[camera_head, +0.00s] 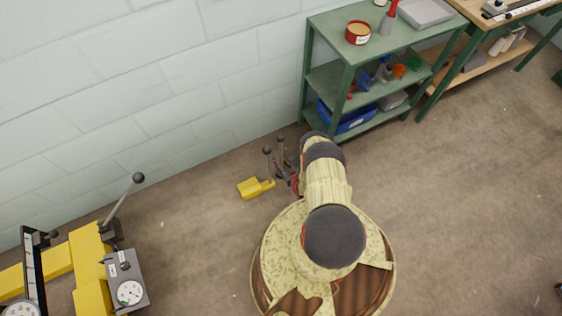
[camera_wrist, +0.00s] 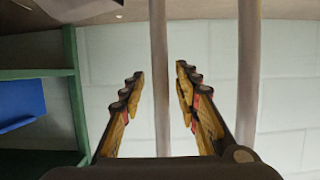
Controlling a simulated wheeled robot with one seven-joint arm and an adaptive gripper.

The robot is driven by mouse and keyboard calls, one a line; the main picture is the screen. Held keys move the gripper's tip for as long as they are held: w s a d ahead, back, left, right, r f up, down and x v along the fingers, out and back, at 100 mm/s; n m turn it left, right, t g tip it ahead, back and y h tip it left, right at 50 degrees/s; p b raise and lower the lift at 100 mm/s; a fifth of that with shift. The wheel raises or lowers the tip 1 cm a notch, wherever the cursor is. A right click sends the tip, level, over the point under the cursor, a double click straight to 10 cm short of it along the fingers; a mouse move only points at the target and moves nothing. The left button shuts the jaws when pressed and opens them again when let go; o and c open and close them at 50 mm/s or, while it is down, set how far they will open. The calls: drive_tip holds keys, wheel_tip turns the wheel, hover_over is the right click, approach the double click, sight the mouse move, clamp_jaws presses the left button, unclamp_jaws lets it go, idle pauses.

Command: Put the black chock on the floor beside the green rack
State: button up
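The green rack (camera_head: 346,72) stands against the wall, right of my arm, and its edge shows at the left of the wrist view (camera_wrist: 74,80). My gripper (camera_head: 288,178) is low, left of the rack's foot. In the wrist view my gripper (camera_wrist: 159,76) is open, with a grey rod (camera_wrist: 159,30) between its fingers and a gap on each side. A second rod (camera_wrist: 248,50) stands to the right. Two ball-topped rods (camera_head: 267,152) show by my gripper in the head view. I cannot make out a black chock; my arm hides part of this floor.
A yellow block with a tongue (camera_head: 250,189) lies on the floor left of my gripper. A yellow machine with a lever and gauges (camera_head: 92,255) is at lower left. A blue bin (camera_head: 350,120) is on the rack's low shelf.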

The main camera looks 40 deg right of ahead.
drive_tip(key=shift+s, duration=0.1)
drive_tip(key=p+v, duration=0.4)
drive_tip(key=v, duration=0.8)
idle(0.4)
